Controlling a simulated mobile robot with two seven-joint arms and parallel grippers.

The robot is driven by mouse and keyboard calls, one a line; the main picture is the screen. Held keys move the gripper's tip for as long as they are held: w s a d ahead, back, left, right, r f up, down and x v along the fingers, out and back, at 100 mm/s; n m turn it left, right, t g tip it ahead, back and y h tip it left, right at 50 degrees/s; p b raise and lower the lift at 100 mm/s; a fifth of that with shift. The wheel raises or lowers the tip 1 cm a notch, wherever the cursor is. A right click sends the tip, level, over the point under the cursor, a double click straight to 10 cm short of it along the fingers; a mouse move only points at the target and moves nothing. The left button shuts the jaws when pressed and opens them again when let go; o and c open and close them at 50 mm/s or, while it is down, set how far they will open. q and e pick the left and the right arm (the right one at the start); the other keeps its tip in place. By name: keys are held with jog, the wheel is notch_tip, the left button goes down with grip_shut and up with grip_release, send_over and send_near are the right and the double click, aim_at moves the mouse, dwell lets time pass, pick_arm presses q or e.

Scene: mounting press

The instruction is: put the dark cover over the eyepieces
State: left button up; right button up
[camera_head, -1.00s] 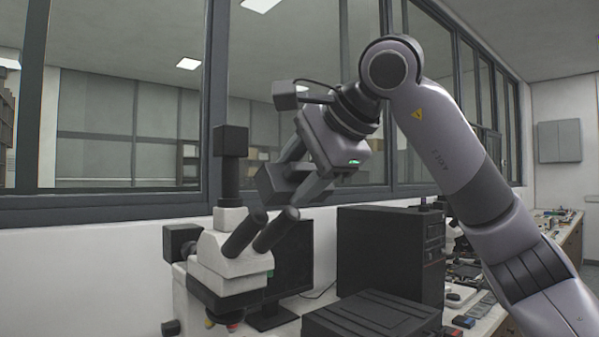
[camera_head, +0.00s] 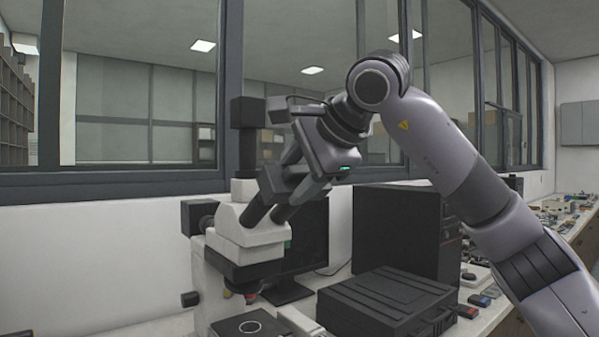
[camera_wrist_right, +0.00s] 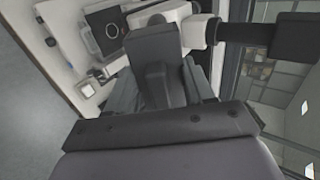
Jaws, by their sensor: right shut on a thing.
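The dark cover (camera_head: 268,183) is a small dark grey box between the fingers of my right gripper (camera_head: 288,176). It also fills the upper middle of the right wrist view (camera_wrist_right: 153,42). The two black eyepieces (camera_head: 262,207) slant up from the white microscope head (camera_head: 240,232). In the head view the cover overlaps their upper ends. I cannot tell whether it touches them or is just in front of or above them. In the wrist view the cover hides the eyepieces. My left gripper is in neither view.
A dark camera tube (camera_head: 247,140) stands upright on the microscope, left of the cover. A monitor (camera_head: 308,240) and a black computer case (camera_head: 405,225) stand behind and to the right. A black ribbed case (camera_head: 385,300) lies on the bench in front. Window frames are behind.

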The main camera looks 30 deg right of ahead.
jog(key=shift+w, duration=0.1)
dwell(0.3)
jog(key=shift+w+f, duration=0.25)
jog(key=shift+w, duration=0.05)
jog(key=o, duration=1.1)
jog(key=v, duration=0.7)
